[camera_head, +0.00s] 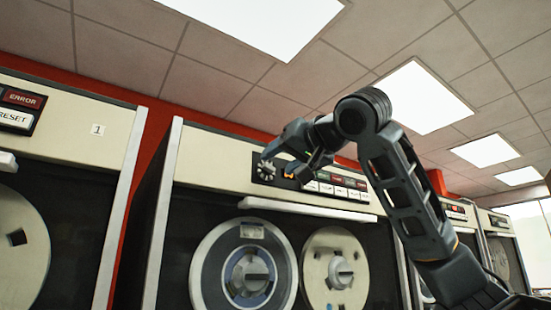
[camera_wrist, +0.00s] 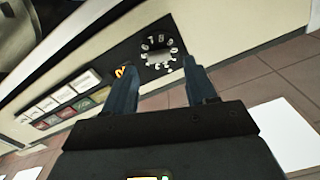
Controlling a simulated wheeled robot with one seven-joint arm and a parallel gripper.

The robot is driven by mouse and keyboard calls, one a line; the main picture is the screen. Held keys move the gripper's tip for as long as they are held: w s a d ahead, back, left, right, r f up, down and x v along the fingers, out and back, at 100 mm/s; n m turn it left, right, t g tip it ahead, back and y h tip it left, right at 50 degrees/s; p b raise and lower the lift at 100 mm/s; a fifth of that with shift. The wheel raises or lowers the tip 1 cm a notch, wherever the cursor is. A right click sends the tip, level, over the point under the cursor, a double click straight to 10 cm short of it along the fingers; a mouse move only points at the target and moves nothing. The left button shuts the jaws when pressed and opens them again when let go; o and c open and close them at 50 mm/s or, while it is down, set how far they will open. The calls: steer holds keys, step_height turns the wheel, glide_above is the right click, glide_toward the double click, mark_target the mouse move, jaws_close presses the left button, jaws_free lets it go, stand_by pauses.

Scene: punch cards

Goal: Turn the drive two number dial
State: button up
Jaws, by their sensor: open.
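The number dial (camera_head: 265,170) is a light, scalloped wheel at the left end of the dark control panel on the middle tape drive. In the wrist view the dial (camera_wrist: 159,47) shows digits around its rim and lies beyond the fingertips, between them in the picture. My gripper (camera_head: 292,165) is in front of the panel, just right of the dial in the head view. In the wrist view my gripper (camera_wrist: 157,68) is open, its two fingers apart with nothing between them. I cannot tell whether a finger touches the dial.
An orange lit display (camera_wrist: 122,72) sits beside the dial, then several panel buttons (camera_wrist: 62,95). A pale handle bar (camera_head: 305,208) juts out below the panel, above two tape reels (camera_head: 208,272). The drive marked 1 (camera_head: 97,130) stands at left.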

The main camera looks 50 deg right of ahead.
mark_target(268, 169)
steer(key=shift+p+x, duration=0.3)
steer(key=shift+x, duration=1.1)
steer(key=shift+c, duration=0.2)
jaws_close()
steer(key=shift+f+n, duration=0.1)
steer(key=shift+n, duration=0.3)
